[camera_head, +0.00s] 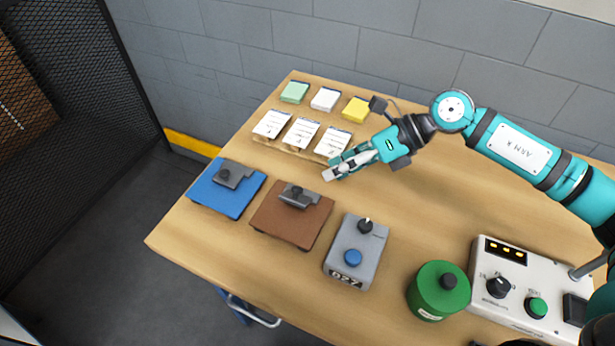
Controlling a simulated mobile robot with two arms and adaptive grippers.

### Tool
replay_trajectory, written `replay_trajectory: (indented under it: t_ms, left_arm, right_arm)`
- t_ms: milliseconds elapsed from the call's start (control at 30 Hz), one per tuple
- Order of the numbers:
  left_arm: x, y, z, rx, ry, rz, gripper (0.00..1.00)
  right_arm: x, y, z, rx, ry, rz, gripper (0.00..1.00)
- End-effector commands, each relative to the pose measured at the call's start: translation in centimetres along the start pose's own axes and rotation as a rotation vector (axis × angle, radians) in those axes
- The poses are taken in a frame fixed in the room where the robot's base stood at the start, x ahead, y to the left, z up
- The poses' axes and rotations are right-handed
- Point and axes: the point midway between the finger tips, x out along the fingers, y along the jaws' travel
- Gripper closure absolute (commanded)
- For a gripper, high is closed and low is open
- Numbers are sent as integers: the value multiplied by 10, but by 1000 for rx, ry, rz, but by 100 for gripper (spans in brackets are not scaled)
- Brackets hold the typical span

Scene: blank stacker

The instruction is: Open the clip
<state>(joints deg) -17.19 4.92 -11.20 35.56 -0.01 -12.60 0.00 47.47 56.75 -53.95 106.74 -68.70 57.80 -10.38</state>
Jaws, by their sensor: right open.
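A blue board (222,201) lies at the left of the table with a dark grey clip (233,177) on it. A brown board (285,222) lies to its right, also with a dark grey clip (298,196). Whether either clip is open or shut is too small to tell. My right gripper (331,170) is open and points left over the table. It is beyond and to the right of the brown board's clip, apart from it, near the white paper stacks. My left gripper is not in view.
Three white paper stacks (302,132) and green (294,92), white (325,98) and yellow (356,109) pads lie at the back of the wooden table (430,215). A grey box with knobs (345,262), a green cylinder (428,299) and a white control panel (515,317) stand in front.

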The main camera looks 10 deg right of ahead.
Motion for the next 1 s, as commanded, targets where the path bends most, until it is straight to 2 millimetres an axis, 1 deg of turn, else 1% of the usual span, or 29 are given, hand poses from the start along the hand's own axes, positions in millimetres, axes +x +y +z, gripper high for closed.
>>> replay_trajectory:
  t_ms: [33,200,333,500,767,800,1000]
  left_arm:
    - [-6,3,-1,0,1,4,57]
    - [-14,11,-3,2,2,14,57]
    - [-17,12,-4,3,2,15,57]
    - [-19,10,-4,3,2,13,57]
    - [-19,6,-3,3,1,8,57]
    - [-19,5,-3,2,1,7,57]
    - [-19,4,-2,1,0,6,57]
  right_arm:
    - [10,3,2,1,0,5,55]
    - [44,2,2,-1,0,3,55]
    - [61,1,1,0,-1,3,55]
    - [73,0,0,0,0,1,55]
    - [75,0,0,0,-1,0,55]
    - [75,0,0,0,-1,0,57]
    - [74,0,0,-1,0,0,83]
